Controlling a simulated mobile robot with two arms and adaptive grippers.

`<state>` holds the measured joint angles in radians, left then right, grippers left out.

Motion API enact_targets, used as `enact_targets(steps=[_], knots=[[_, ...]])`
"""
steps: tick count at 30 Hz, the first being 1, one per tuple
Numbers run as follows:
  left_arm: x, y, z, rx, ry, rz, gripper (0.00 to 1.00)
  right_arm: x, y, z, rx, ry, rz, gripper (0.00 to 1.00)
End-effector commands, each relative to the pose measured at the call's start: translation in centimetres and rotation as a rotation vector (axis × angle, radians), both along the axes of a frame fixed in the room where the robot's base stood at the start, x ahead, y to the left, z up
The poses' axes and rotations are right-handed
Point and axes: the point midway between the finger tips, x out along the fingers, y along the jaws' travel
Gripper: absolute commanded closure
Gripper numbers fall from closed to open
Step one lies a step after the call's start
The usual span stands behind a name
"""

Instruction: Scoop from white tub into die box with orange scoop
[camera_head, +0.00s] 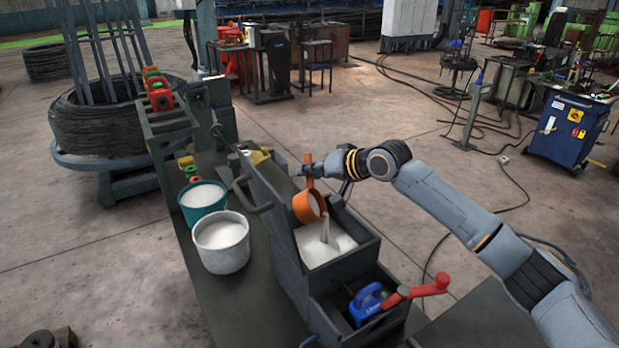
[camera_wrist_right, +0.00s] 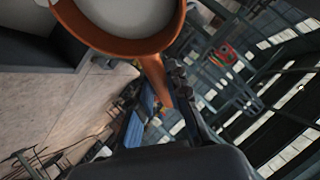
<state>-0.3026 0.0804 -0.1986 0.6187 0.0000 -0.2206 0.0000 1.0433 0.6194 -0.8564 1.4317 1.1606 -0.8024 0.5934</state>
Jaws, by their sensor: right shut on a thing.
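The orange scoop (camera_head: 307,206) is tilted over the dark die box (camera_head: 362,232), and white powder falls from its lip onto the white powder inside. My right gripper (camera_head: 312,170) is shut on the scoop's upright handle, above the box. In the right wrist view the scoop's orange rim (camera_wrist_right: 125,45) and white contents show at the top. The white tub (camera_head: 222,246), full of white powder, stands on the dark bench left of the box. My left gripper is not in view.
A teal tub (camera_head: 203,199) of white powder stands just behind the white tub. A blue object (camera_head: 368,302) and a red handle (camera_head: 415,291) are at the front compartment. A dark raised lid or panel (camera_head: 262,195) with a handle lies between tubs and box.

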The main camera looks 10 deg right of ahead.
Motion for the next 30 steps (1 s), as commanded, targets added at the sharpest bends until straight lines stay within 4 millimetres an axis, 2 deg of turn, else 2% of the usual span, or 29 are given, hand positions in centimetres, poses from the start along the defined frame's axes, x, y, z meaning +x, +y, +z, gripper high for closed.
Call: enact_targets(steps=[30], knots=[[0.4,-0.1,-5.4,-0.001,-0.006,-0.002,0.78,-0.8,-1.8,0.3,0.262,-0.107,0.0,1.0]])
